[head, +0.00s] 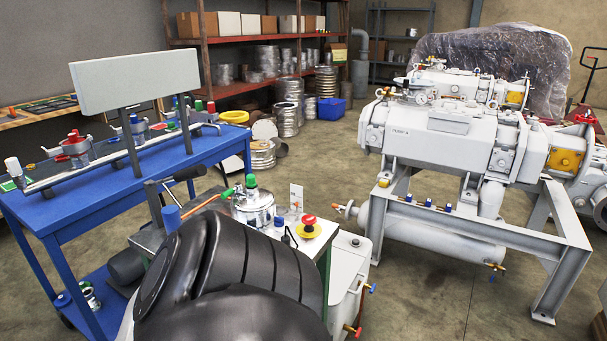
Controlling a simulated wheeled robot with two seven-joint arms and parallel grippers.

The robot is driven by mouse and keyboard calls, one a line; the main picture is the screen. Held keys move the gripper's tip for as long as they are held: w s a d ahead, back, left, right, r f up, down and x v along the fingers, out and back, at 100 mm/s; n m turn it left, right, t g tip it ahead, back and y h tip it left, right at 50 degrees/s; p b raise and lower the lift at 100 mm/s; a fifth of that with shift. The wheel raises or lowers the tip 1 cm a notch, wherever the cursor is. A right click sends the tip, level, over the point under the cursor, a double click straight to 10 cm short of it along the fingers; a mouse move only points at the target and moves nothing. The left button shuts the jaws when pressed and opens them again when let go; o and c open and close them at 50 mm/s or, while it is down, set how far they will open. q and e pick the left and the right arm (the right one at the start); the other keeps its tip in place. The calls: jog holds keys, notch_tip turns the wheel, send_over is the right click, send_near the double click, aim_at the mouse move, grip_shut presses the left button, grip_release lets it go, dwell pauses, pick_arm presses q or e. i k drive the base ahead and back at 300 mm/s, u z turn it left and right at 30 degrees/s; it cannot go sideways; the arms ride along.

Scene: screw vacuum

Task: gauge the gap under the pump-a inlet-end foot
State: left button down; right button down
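The grey pump marked PUMP A (425,135) stands on a grey steel frame (490,228) at the right. Its supports meet the frame's top rail, but I cannot tell which one is the inlet-end foot. Any gap under a foot is too small to make out at this distance. A large dark rounded part of my own arm fills the lower middle and hides part of the near bench. Neither of my grippers is in view.
A blue bench (52,215) with fittings and a blank board (135,80) stands at the left. A small work table with a metal pot (253,207) and a red-yellow button (308,226) stands in the middle. Red shelves (235,40) are behind. Floor (335,165) left of the pump is clear.

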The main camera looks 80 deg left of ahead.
aim_at(383, 183)
jog(key=u, duration=1.05)
jog(key=i, duration=3.25)
jog(key=u, duration=2.05)
jog(key=i, duration=0.55)
jog(key=z, duration=0.95)
